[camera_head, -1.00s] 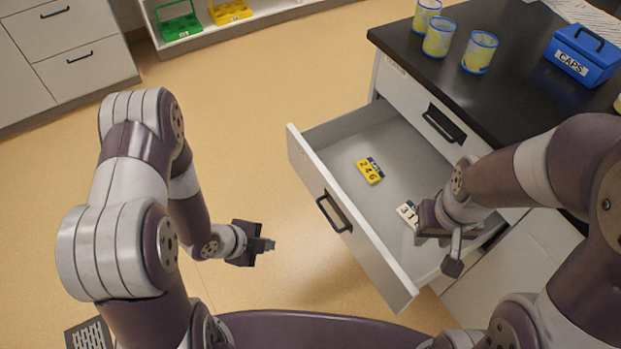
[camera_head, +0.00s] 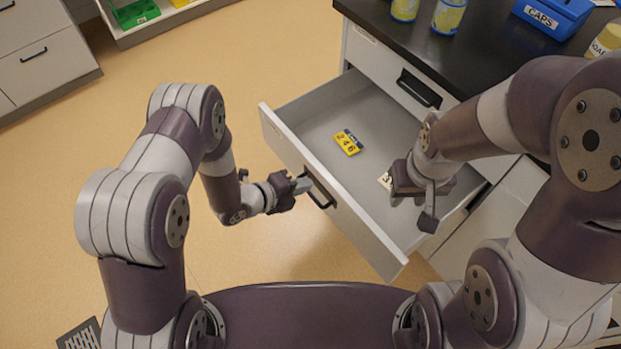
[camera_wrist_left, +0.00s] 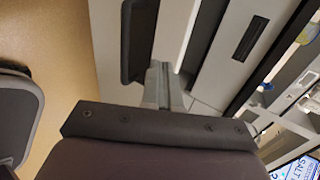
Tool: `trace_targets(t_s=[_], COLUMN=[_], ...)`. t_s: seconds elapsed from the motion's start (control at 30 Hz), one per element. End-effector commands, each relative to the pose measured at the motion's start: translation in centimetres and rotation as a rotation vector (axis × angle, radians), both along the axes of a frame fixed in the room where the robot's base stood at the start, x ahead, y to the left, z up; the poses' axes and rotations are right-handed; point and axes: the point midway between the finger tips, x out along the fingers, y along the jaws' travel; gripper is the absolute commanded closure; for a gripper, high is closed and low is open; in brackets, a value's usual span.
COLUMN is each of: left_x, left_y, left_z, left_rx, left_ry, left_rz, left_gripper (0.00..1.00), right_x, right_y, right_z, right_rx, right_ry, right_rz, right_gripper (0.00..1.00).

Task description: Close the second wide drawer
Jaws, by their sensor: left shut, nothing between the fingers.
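The wide drawer (camera_head: 350,212) stands pulled out of the dark-topped cabinet, with a black bar handle (camera_head: 320,190) on its front. A yellow numbered tag (camera_head: 348,142) and a partly hidden white tag (camera_head: 385,181) lie inside it. My left gripper (camera_head: 304,185) is shut and empty, its fingertips at the drawer front beside the handle. In the left wrist view the shut fingers (camera_wrist_left: 163,85) point at the drawer front, next to the handle (camera_wrist_left: 138,40); contact is unclear. My right gripper (camera_head: 418,195) is over the drawer's right part; its fingers are not clear.
A closed upper drawer (camera_head: 390,75) with a black handle is above the open one. Open floor (camera_head: 200,90) lies left of the drawer.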

Motion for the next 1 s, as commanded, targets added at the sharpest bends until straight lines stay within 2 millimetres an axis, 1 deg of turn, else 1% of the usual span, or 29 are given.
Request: trace_targets(t_s=[0.03, 0.1, 0.23, 0.63, 0.77, 0.87, 1.0], left_x=[0.5, 0.9, 1.5, 1.7, 2.0, 2.6, 4.1], left_y=[-0.7, -1.3, -2.0, -2.2, -2.7, -3.5, -5.6], left_z=[0.2, 0.1, 0.1, 0.1, 0.0, -0.1, -0.2], left_rx=[0.0, 0.001, -0.001, 0.0, 0.001, -0.001, -0.001], left_ry=[-0.003, -0.001, -0.001, 0.0, -0.001, -0.003, -0.004], left_rz=[-0.002, -0.002, 0.001, 0.001, 0.0, -0.001, -0.001], left_gripper=[1.0, 1.0, 1.0, 1.0, 1.0, 1.0, 1.0], right_x=[0.0, 0.0, 0.0, 0.0, 0.0, 0.0, 0.0], right_y=[0.0, 0.0, 0.0, 0.0, 0.0, 0.0, 0.0], right_z=[0.1, 0.2, 0.2, 0.2, -0.1, -0.6, -1.7], right_rx=[0.0, 0.0, 0.0, 0.0, 0.0, 0.0, 0.0], right_ry=[0.0, 0.0, 0.0, 0.0, 0.0, 0.0, 0.0], right_rz=[0.0, 0.0, 0.0, 0.0, 0.0, 0.0, 0.0], right_gripper=[0.63, 0.63, 0.63, 0.63, 0.63, 0.63, 0.63])
